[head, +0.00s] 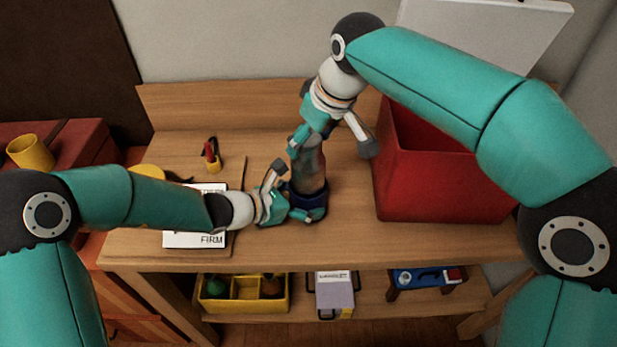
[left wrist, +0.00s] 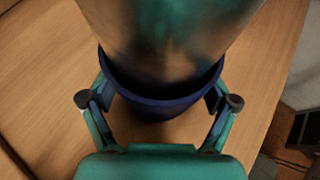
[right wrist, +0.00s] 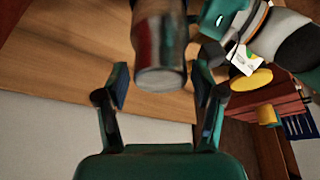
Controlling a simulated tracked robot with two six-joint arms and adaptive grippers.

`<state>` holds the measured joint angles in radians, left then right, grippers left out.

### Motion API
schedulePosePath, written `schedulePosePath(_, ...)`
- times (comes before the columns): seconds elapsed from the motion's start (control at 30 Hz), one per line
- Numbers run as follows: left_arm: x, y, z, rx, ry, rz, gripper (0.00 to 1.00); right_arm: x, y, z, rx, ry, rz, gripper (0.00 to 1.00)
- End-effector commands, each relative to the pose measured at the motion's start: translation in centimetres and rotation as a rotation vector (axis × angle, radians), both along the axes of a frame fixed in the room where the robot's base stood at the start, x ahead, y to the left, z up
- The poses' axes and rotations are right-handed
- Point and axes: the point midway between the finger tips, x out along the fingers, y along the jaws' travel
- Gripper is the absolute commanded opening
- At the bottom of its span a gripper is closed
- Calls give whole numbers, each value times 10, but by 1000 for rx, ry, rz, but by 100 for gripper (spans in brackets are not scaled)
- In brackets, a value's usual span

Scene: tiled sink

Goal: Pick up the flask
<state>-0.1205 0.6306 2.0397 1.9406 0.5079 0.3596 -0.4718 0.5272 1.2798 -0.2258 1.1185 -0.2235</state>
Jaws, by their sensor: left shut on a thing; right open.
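The flask (head: 311,168) is a grey metallic cylinder standing upright on the wooden table, its lower end in a wider dark blue cup-like base (head: 309,204). I cannot tell whether the base is part of the flask. My left gripper (head: 290,192) is shut on this blue base; the left wrist view shows its fingers (left wrist: 160,98) on both sides of the blue rim (left wrist: 160,103), with the flask (left wrist: 165,45) rising inside. My right gripper (head: 328,143) is open at the flask's top. In the right wrist view the flask's end (right wrist: 162,76) lies between the spread fingers (right wrist: 162,82).
A red open box (head: 440,190) stands just right of the flask. A lower shelf holds a yellow tray (head: 243,304). Bare tabletop (head: 345,235) lies in front of the box.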

Motion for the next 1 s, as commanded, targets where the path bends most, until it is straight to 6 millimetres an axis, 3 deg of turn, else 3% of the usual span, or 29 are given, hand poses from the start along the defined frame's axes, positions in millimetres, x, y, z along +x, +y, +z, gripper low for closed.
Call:
schedulePosePath(0.13,0,0,-1,1,2,0,68,4,4,-14,0,1,0,68)
schedulePosePath(0.4,0,0,-1,1,3,1,68,5,5,-16,1,0,1,66)
schedulePosePath(0.8,0,0,-1,1,3,1,68,5,5,-16,1,0,1,0)
schedulePosePath(1.0,0,0,-1,1,3,1,68,5,5,-14,2,-3,1,0)
